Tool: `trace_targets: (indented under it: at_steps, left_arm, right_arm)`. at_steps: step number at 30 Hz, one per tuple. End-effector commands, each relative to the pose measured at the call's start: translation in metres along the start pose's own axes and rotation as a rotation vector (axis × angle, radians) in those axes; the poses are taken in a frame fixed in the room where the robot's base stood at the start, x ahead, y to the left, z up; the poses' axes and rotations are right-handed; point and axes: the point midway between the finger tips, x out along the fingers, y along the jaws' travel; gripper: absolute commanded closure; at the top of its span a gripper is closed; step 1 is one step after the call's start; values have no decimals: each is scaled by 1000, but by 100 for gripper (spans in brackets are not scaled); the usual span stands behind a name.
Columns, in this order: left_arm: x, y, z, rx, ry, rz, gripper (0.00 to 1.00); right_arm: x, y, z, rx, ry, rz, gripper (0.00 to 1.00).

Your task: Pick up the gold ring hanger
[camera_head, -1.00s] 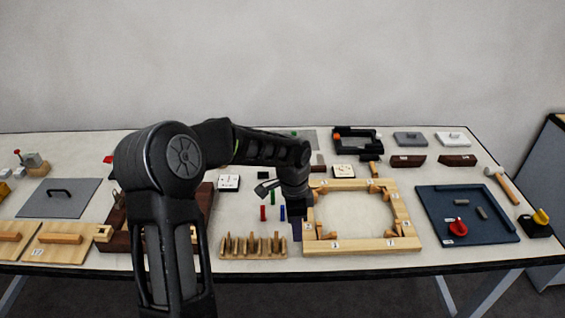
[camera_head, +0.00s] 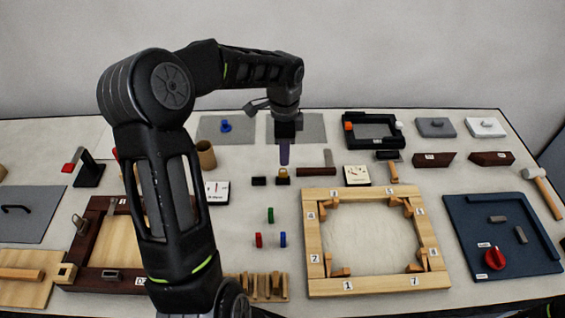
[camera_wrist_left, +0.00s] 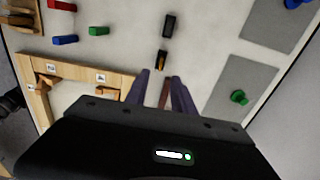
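The gold ring hanger looks to be the small gold piece on a dark block (camera_head: 283,177), on the table left of the wooden frame's far corner. In the left wrist view the gold-and-black piece (camera_wrist_left: 161,62) lies just beyond the fingertips. My left gripper (camera_head: 284,160) points down close to it, its purple fingers just behind or above it in the head view. In the wrist view the left fingers (camera_wrist_left: 160,80) stand apart with nothing held between them. The piece's fine shape is too small to tell. My right gripper is not in view.
A plain black block (camera_head: 259,181) sits just left of the gold piece. A brown bar (camera_head: 316,171) lies to its right, and a white dial box (camera_head: 356,175) beyond that. The octagonal-opening wooden frame (camera_head: 314,240) is nearer. Grey mats (camera_head: 312,128) lie behind.

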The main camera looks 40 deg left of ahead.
Motion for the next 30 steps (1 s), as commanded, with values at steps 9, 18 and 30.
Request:
trace_targets:
  at_steps: [9, 18, 30]
  left_arm:
    - [0, 0, 1, 0, -1, 0, 70]
    - [19, 0, 1, -2, -2, 2, 70]
    - [27, 0, 1, 0, -1, 0, 70]
  right_arm:
    - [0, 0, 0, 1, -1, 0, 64]
    - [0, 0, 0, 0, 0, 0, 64]
    - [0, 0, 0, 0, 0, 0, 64]
